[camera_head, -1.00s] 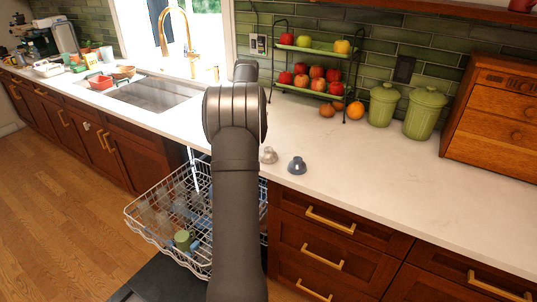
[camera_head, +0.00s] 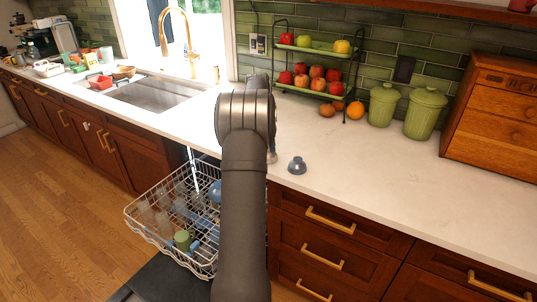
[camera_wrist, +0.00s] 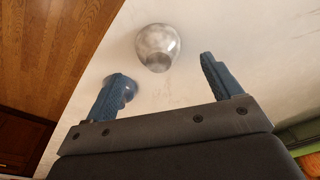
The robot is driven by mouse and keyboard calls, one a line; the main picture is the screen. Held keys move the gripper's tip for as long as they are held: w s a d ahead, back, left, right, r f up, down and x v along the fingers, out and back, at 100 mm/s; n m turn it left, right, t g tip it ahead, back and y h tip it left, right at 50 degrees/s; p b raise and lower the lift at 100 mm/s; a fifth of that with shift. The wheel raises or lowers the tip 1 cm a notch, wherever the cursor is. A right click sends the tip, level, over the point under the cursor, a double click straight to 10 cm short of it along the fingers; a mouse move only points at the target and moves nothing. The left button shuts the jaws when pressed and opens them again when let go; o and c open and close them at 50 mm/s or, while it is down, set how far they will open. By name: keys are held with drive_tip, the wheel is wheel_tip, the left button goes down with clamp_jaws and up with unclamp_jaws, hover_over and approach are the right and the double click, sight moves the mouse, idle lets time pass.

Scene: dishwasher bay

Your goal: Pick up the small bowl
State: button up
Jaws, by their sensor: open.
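A small grey bowl-like piece (camera_wrist: 158,45) stands on the white counter in the wrist view, ahead of my gripper (camera_wrist: 162,71) and between the lines of its two blue fingers. In the head view, only a sliver of the grey piece (camera_head: 271,157) shows beside my arm. A small blue-grey bowl-like piece (camera_head: 297,167) stands to its right, narrow end up. In the wrist view, this blue piece (camera_wrist: 131,88) is partly hidden behind the left finger. My gripper is open and empty. My arm hides it in the head view.
The pulled-out dishwasher rack (camera_head: 150,233) below the counter holds a green mug (camera_head: 183,240) and other dishes. A fruit stand (camera_head: 309,92), green canisters (camera_head: 425,113) and a wooden box (camera_head: 495,118) stand along the back. The front right counter is clear.

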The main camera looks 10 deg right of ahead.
drive_tip(key=shift+d+f, duration=0.2)
drive_tip(key=shift+f, duration=0.7)
drive_tip(key=shift+d+f, duration=0.15)
drive_tip(key=shift+f, duration=0.75)
drive_tip(key=shift+d+f, duration=0.2)
drive_tip(key=shift+f, duration=0.7)
drive_tip(key=shift+c, duration=0.4)
drive_tip(key=c, duration=1)
